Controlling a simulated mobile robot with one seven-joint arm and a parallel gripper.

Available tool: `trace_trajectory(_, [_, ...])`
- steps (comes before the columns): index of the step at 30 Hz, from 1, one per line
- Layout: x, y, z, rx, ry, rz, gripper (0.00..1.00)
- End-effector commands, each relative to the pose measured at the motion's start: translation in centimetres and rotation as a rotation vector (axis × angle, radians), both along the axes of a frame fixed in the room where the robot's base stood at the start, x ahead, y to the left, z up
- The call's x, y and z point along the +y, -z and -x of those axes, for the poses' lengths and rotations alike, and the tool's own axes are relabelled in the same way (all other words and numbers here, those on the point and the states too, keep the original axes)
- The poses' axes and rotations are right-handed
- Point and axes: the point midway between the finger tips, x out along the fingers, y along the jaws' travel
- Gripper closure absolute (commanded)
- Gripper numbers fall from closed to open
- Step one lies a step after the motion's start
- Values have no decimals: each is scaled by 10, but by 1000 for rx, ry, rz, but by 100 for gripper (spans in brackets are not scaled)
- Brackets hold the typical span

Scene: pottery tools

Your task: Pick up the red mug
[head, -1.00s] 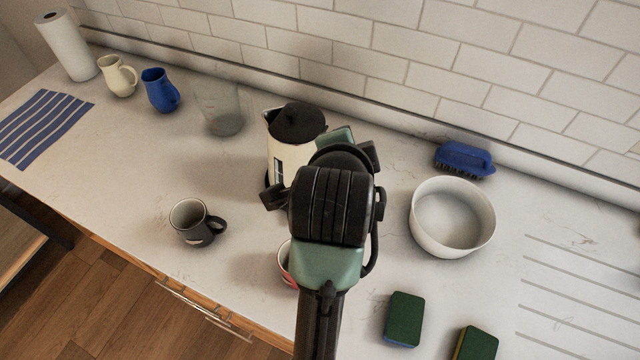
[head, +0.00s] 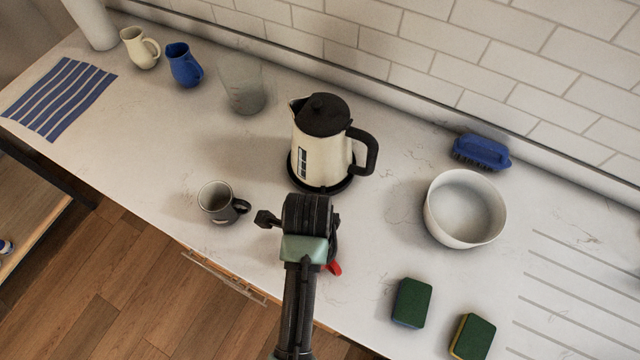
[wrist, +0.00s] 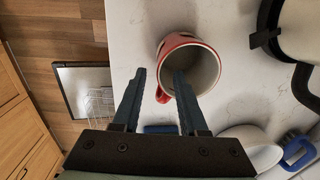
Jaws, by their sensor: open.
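The red mug, with a pale inside, shows in the wrist view (wrist: 186,39) near the counter's edge. In the head view my arm hides it except for a bit of red (head: 334,268). My gripper (wrist: 160,74) is open and empty. In the wrist view, the mug's red handle appears between the two fingers, and the right finger overlaps the mug's opening. I cannot tell whether that finger is inside the mug or above it. The fingertips are hidden in the head view.
A cream kettle (head: 320,150) stands behind my arm, and a dark mug (head: 216,203) stands to its left. A white bowl (head: 465,210), blue brush (head: 482,152) and two green sponges (head: 412,302) are to the right. Clear counter lies between the kettle and bowl.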

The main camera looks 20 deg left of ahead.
Motion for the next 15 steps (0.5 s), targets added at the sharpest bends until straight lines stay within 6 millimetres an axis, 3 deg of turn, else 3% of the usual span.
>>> trace_trajectory(15, [1,51,1,0,-1,0,58])
